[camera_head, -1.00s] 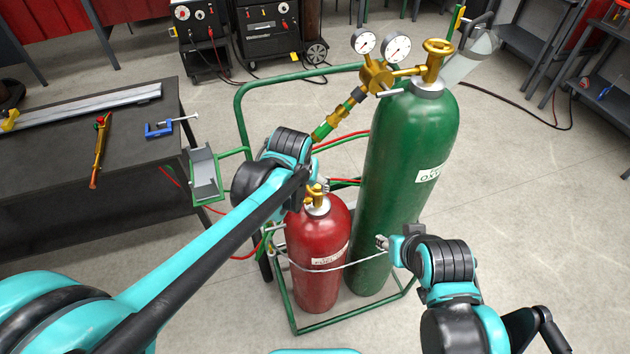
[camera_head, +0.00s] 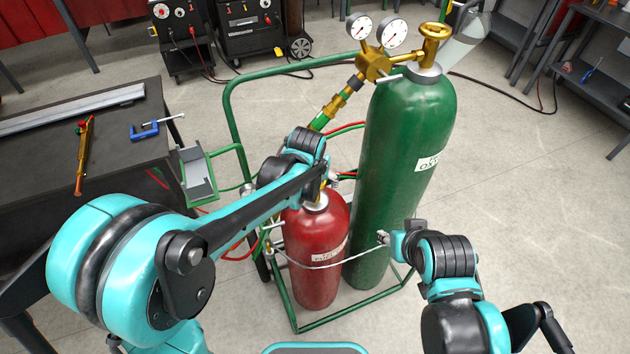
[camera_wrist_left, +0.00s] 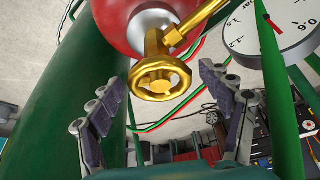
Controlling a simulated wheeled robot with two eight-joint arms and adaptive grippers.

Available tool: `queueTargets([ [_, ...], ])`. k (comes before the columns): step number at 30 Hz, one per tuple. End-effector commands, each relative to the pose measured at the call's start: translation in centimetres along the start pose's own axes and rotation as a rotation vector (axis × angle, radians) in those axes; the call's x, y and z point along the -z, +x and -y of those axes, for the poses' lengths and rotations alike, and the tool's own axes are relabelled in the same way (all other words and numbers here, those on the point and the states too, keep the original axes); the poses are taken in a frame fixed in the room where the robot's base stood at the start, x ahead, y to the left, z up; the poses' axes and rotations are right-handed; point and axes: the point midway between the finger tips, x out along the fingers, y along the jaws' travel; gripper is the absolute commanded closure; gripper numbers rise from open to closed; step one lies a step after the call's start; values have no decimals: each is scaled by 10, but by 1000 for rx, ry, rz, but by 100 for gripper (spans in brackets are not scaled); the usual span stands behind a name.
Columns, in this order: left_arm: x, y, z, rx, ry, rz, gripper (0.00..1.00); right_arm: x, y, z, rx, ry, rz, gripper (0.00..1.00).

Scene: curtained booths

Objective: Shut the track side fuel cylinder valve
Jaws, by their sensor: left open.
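The red fuel cylinder (camera_head: 315,262) stands upright on the green cart, left of the taller green oxygen cylinder (camera_head: 405,165). In the head view my left arm hides most of the fuel cylinder's top and valve. In the left wrist view the gold valve handwheel (camera_wrist_left: 161,78) faces the camera, in front of the red cylinder (camera_wrist_left: 125,25). My left gripper (camera_wrist_left: 165,115) is open, its two fingers apart on either side below the handwheel, with no contact visible. My right gripper (camera_head: 384,238) is beside the oxygen cylinder's lower side; its finger opening is too small to judge.
A gauge (camera_wrist_left: 275,30) is close to the right of the handwheel in the wrist view. Red and green hoses (camera_wrist_left: 165,118) run behind it. The green cart frame (camera_head: 232,120) surrounds the cylinders, and a chain (camera_head: 325,265) crosses them. A dark workbench (camera_head: 100,160) stands at left.

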Motion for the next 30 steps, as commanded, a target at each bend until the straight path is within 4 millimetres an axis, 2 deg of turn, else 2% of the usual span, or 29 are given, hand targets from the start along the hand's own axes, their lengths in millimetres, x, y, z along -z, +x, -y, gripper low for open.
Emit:
queueTargets([
  [1, 0, 0, 0, 0, 0, 0, 21, 0, 0, 0, 0, 0, 0, 60],
  [2, 0, 0, 0, 0, 0, 0, 26, 0, 0, 0, 0, 0, 0, 60],
  [7, 0, 0, 0, 0, 0, 0, 71, 0, 0, 0, 0, 0, 0, 60],
  [20, 0, -1, 1, -22, 52, 1, 71, 1, -1, 0, 0, 0, 0, 60],
  [30, 0, -1, 2, -118, 281, 0, 71, 4, -6, 0, 0, 0, 0, 60],
])
